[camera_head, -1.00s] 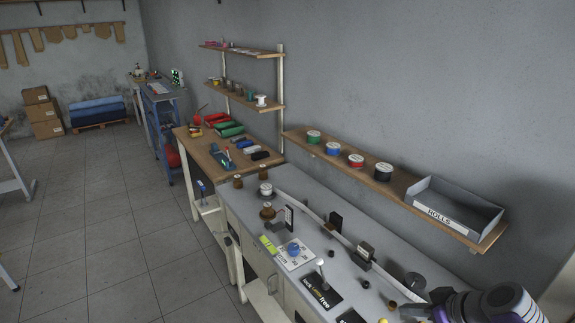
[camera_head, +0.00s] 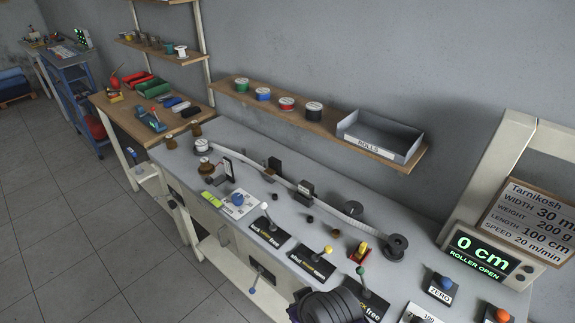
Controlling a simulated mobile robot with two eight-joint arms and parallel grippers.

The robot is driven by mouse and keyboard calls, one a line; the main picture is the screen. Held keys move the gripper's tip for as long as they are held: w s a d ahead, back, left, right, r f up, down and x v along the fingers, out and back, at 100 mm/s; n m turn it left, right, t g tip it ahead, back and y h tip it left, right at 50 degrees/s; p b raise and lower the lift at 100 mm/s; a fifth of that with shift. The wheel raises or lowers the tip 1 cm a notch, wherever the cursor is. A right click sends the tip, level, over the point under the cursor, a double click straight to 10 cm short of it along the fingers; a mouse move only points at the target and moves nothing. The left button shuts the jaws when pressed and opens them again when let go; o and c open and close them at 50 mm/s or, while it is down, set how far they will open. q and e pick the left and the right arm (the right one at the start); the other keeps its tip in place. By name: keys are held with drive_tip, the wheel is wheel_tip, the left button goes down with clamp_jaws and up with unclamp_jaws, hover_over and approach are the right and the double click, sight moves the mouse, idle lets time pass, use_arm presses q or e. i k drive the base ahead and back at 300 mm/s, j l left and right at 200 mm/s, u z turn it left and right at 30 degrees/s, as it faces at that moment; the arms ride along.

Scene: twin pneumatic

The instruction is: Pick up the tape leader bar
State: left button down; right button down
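I cannot clearly pick out the tape leader bar. A pale tape (camera_head: 300,187) runs along the grey bench from a white spool (camera_head: 203,147) at the left, past dark upright guides (camera_head: 305,190), to a dark reel (camera_head: 396,247) at the right. A small red and yellow piece (camera_head: 358,252) sits just left of that reel. A dark, ribbed part of my own arm with purple edging shows at the bottom centre, over the bench's front edge. No gripper fingers show, and I cannot tell which arm this is.
Levers on black label plates (camera_head: 270,231) line the bench front. A display (camera_head: 484,254) reads "0 cm" and "ROLLER OPEN". A ZERO button (camera_head: 443,284) stands below it. A wall shelf (camera_head: 340,125) holds coloured rolls and a ROLLS tray (camera_head: 385,153). Floor at left is clear.

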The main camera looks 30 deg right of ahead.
sight(363, 249)
drive_tip(key=z, duration=1.7)
drive_tip(key=l+u, duration=1)
drive_tip(key=u, duration=0.2)
